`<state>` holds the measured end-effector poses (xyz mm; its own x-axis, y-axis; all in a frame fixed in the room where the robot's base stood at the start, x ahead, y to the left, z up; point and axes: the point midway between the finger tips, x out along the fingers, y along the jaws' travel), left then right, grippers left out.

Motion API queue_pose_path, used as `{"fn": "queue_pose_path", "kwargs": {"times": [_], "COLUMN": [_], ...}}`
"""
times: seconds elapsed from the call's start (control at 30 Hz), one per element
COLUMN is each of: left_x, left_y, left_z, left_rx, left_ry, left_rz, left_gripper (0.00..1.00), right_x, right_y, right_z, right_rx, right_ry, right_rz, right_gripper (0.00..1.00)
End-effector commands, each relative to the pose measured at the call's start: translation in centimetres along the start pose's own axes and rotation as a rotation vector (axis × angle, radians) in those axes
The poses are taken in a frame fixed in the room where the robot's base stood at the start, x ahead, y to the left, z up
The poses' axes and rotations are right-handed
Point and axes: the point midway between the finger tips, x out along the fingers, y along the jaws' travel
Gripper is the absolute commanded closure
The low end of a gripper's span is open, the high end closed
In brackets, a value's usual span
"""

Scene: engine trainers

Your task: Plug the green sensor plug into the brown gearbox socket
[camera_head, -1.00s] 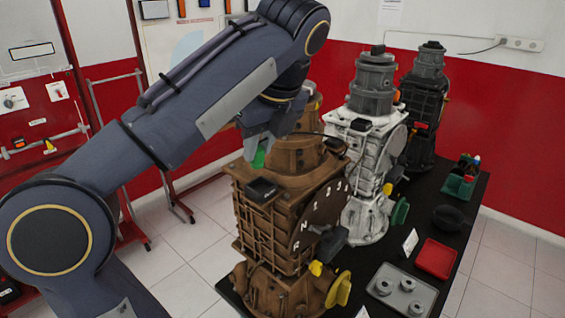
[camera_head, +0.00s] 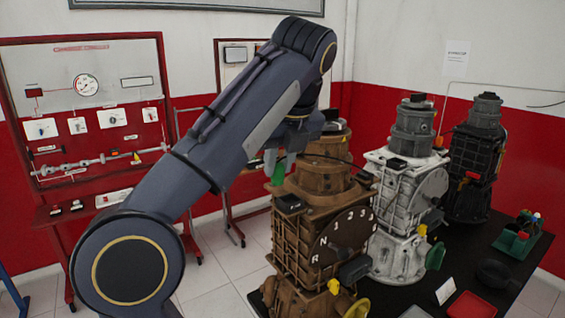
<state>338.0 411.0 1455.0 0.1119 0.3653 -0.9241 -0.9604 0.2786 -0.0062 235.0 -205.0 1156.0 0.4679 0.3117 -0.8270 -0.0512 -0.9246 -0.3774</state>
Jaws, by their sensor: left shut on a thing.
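The brown gearbox (camera_head: 300,235) stands upright on the black table, with a dial marked with numbers and letters on its side. A small black box-like socket (camera_head: 288,203) sits on its upper left corner. My left gripper (camera_head: 279,162) is above and slightly left of that socket, shut on the green sensor plug (camera_head: 278,175). The plug hangs just above the socket, with a small gap between them in the picture. My right gripper is out of view.
A white gearbox (camera_head: 400,215) and a black gearbox (camera_head: 474,165) stand behind to the right. A green tray (camera_head: 519,240) with small coloured items, a dark ring-shaped part (camera_head: 497,275) and a red tray (camera_head: 476,306) lie on the table (camera_head: 425,291). Red panels stand at left.

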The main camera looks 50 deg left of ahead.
Motion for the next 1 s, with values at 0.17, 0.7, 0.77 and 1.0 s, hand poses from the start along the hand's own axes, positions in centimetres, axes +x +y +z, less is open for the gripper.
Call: {"fn": "queue_pose_path", "kwargs": {"times": [0.17,0.7,0.77,1.0], "left_x": [0.2,17.4,19.9,29.8], "left_y": [-0.3,-14.8,-15.9,-17.8], "left_z": [-0.1,-12.3,-14.6,-24.3], "left_rx": [-0.004,-0.625,-0.733,-1.203], "left_ry": [0.0,-0.007,-0.008,-0.012], "left_rz": [0.003,0.279,0.322,0.516], "left_gripper": [0.99,0.99,0.99,0.99], "right_x": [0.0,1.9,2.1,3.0], "right_y": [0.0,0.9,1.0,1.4], "right_z": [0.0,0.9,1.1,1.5], "right_rx": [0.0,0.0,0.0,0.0], "right_ry": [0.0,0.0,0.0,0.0], "right_rz": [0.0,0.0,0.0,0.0], "right_gripper": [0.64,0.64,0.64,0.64]}}
